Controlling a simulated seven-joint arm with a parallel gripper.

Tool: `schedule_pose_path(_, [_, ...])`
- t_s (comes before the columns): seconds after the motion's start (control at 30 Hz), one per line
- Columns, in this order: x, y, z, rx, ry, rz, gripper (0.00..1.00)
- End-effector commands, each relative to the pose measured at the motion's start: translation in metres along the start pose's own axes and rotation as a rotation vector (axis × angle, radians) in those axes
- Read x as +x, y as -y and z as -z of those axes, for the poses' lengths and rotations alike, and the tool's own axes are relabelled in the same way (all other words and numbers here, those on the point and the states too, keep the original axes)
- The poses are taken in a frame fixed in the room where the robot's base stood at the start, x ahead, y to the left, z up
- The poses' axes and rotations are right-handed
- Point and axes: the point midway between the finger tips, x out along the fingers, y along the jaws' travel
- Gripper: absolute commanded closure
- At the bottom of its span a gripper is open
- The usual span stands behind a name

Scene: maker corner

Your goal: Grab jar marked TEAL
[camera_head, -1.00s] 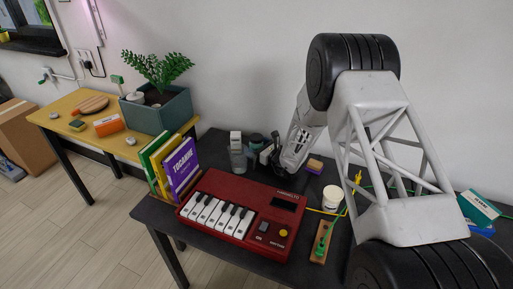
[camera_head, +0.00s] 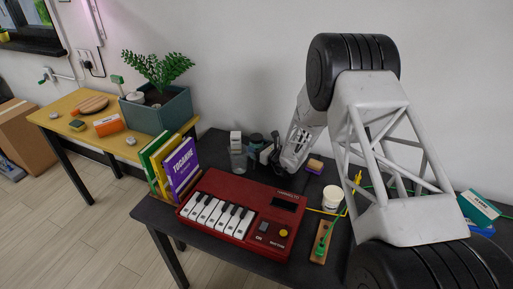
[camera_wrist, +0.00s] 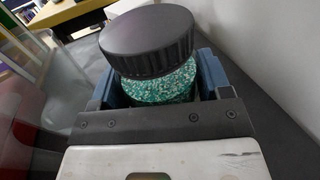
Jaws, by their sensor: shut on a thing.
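A jar (camera_wrist: 160,84) with a wide black ribbed lid and teal-and-white speckled contents fills the middle of the wrist view. My gripper (camera_wrist: 157,88) is shut on it, with one blue finger on each side of the jar below the lid. No lettering shows on the jar from here, and its lower part is hidden behind the gripper's body. In the head view the dark-lidded jar (camera_head: 256,138) is small and partly hidden by my gripper (camera_head: 266,153) at the back of the dark table.
A clear container with a pale top (camera_head: 237,152) stands just left of my gripper. A red toy keyboard (camera_head: 243,213) and upright books (camera_head: 178,167) are in front and left. The wall is close behind.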

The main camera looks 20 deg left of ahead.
Motion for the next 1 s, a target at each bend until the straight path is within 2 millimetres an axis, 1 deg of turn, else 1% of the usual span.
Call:
schedule_pose_path(0.27, [0.0,0.0,-0.002,-0.001,0.001,0.0,0.64])
schedule_pose_path(0.47, [0.0,0.0,-0.013,-0.002,0.002,0.0,0.64])
schedule_pose_path(0.63, [0.0,0.0,-0.03,-0.002,0.002,0.0,0.64])
schedule_pose_path(1.0, [0.0,0.0,-0.08,-0.002,0.002,0.0,0.64])
